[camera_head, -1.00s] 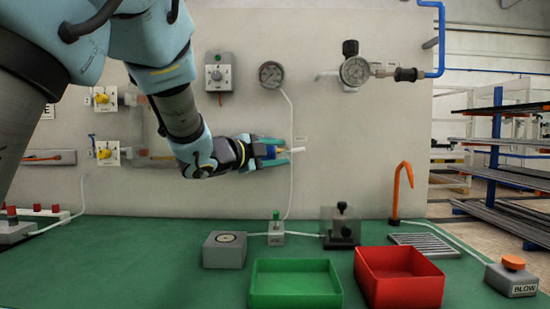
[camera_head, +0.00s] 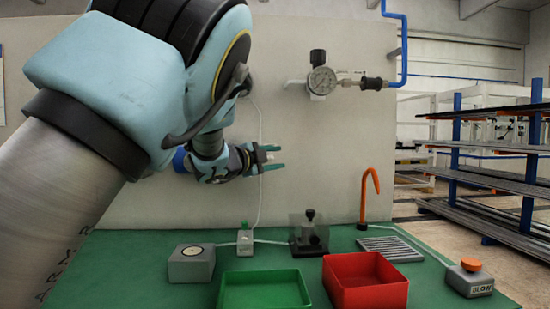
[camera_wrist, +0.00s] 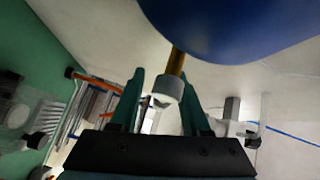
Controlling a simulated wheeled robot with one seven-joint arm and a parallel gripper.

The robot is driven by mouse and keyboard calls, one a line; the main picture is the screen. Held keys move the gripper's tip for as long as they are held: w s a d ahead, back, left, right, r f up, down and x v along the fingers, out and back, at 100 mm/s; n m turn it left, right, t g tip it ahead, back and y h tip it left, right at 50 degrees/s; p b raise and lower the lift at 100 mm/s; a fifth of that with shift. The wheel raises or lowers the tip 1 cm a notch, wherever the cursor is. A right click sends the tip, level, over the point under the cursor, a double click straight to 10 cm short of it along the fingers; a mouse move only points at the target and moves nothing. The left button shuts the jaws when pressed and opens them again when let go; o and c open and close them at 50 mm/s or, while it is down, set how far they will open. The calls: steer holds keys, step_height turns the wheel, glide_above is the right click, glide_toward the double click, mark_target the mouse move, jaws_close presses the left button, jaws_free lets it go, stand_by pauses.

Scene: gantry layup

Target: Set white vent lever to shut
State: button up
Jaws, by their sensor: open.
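My gripper (camera_head: 276,160) is open in front of the grey wall panel, fingers pointing right. In the head view a small pale tip (camera_head: 269,148), probably the white vent lever, shows at the upper finger. In the wrist view a large blue rounded body (camera_wrist: 235,25) fills the top. A brass stem ending in a pale grey collar (camera_wrist: 168,91) comes down from it between the two teal fingers. I cannot tell whether they touch it. My forearm hides much of the panel's left side, and the lever's setting cannot be read.
A pressure gauge (camera_head: 322,81) with pipework is right of my gripper on the panel. Below stand a grey block (camera_head: 191,265), a black-knobbed fixture (camera_head: 309,240), a green tray (camera_head: 265,306), a red tray (camera_head: 366,297), an orange hook (camera_head: 364,195) and a BLOW button (camera_head: 470,279).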

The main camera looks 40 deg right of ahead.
steer(key=shift+c, duration=0.4)
jaws_close()
